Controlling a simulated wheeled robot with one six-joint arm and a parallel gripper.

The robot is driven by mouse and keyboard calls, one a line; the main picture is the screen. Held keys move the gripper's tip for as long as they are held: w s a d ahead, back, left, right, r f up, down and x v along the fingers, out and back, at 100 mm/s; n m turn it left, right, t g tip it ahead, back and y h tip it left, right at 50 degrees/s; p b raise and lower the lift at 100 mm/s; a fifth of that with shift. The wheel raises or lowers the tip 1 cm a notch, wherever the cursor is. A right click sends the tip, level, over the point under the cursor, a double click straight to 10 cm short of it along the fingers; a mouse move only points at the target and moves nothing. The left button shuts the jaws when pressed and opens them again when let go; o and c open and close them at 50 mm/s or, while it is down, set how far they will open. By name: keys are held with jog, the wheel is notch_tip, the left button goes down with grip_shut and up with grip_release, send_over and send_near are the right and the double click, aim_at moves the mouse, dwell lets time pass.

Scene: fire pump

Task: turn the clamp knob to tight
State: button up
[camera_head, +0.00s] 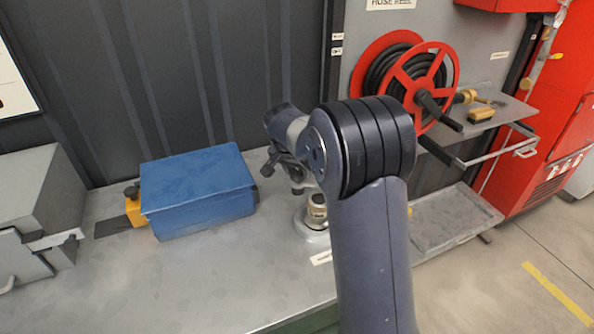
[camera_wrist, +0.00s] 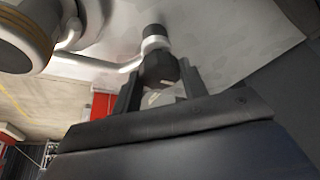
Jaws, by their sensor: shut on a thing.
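The clamp knob (camera_wrist: 158,68) is a dark faceted knob on a short pale stem in the wrist view. My gripper (camera_wrist: 159,82) has one dark finger on each side of the knob and is shut on it. A pale curved arm of the clamp (camera_wrist: 105,65) runs left from the stem. In the head view, the clamp's pale round base (camera_head: 312,228) stands on the bench. My arm covers much of the clamp there, and I cannot make out the knob. No tight mark is readable.
A blue box (camera_head: 198,192) stands on the grey bench (camera_head: 215,275), left of my arm. A red hose reel (camera_head: 425,75) hangs on the wall to the right. A cylinder with a brass-coloured ring (camera_wrist: 25,35) is close by in the wrist view. The bench front is clear.

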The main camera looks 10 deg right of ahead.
jog(key=o, duration=1)
jog(key=shift+r, duration=0.1)
jog(key=v, duration=1)
jog(key=shift+s+a+r, duration=0.1)
jog(key=shift+r, duration=0.2)
jog(key=x, duration=1.1)
jog(key=shift+n, duration=0.3)
